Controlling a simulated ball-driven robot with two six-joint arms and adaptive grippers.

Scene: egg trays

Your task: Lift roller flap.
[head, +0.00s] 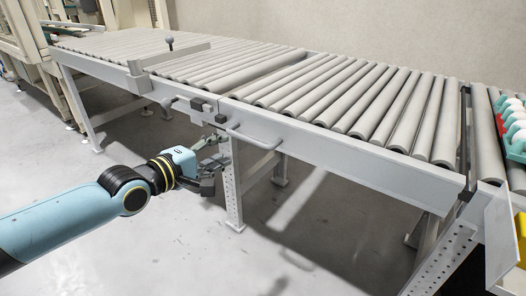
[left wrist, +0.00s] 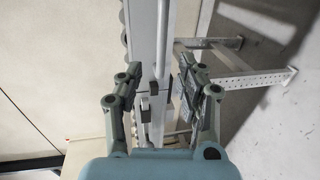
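The roller flap (head: 350,156) is a grey-framed section of the roller conveyor in the middle and right of the head view. It lies level with the neighbouring section. A grey bar handle (head: 256,142) sticks out from the left end of its front rail. My left gripper (head: 226,153) is just left of and below the handle, apart from it as far as I can see. Its two fingers are spread and empty; they also show spread in the left wrist view (left wrist: 165,90), with the conveyor's rail (left wrist: 140,40) between and beyond them. My right gripper is out of view.
Latch blocks (head: 200,105) sit on the front rail by the joint. A conveyor leg (head: 232,195) stands close behind my left gripper. A green tray (head: 515,143) with white eggs is at the far right. The floor in front is clear.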

